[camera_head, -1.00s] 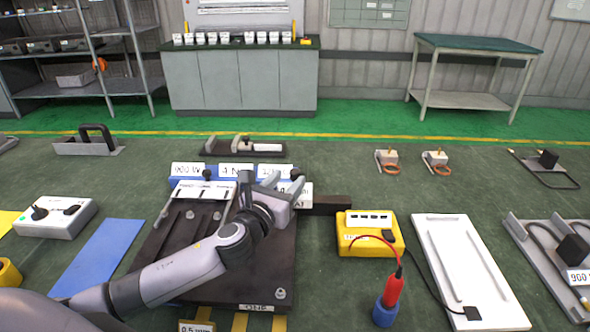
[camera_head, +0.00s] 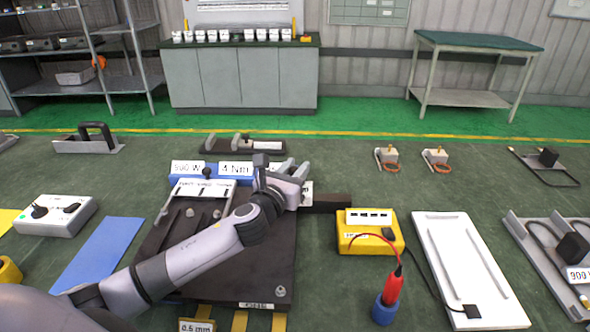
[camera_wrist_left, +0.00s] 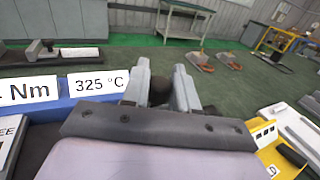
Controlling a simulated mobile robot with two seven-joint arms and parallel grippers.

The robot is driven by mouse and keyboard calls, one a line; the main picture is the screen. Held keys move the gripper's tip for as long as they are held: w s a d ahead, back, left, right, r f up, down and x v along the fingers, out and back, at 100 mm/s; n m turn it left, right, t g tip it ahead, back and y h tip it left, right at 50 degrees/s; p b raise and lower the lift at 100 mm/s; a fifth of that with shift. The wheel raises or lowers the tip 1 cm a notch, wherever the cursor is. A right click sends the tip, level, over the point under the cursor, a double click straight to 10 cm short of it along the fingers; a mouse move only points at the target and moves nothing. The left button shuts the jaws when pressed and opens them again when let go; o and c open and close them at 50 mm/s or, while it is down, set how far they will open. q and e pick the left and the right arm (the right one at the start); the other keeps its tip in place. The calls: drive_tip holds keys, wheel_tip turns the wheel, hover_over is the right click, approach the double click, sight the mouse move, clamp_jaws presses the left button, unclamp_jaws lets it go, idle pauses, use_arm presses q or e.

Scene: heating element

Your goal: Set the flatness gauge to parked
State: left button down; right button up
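A dark plate fixture (camera_head: 225,262) lies on the floor-coloured work surface. Across its back is a white bar (camera_head: 192,189) with blurred lettering and a black knob (camera_head: 206,172); I cannot tell for sure whether this is the flatness gauge. My left gripper (camera_head: 275,168) is right of that bar, at the back right of the fixture. In the left wrist view the two fingers (camera_wrist_left: 161,85) stand apart, with a dark rounded knob (camera_wrist_left: 160,91) seen between them; I cannot tell whether they touch it. My right gripper is not in view.
A blue block (camera_head: 178,181) carries labels reading 900 W, 4 Nm and 325 °C. A dark bar (camera_head: 325,203) extends right from the fixture. A blue mat (camera_head: 98,255) lies left.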

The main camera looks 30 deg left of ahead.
use_arm(q)
drive_tip(key=w+d, duration=0.1)
drive_tip(key=d, duration=0.1)
drive_tip(key=w+d, duration=0.1)
drive_tip(key=d, duration=0.2)
drive_tip(key=w+d, duration=0.1)
drive_tip(key=d, duration=0.1)
drive_tip(key=shift+w+d, duration=0.25)
drive_tip(key=shift+d, duration=0.05)
drive_tip(key=c, duration=1.1)
unclamp_jaws()
drive_tip(key=shift+o, duration=0.7)
drive_tip(key=shift+w+d, duration=0.1)
drive_tip(key=shift+w, duration=0.05)
drive_tip(key=shift+s, duration=0.2)
drive_tip(key=s, duration=0.7)
drive_tip(key=shift+d+p, duration=0.15)
drive_tip(key=shift+p, duration=0.2)
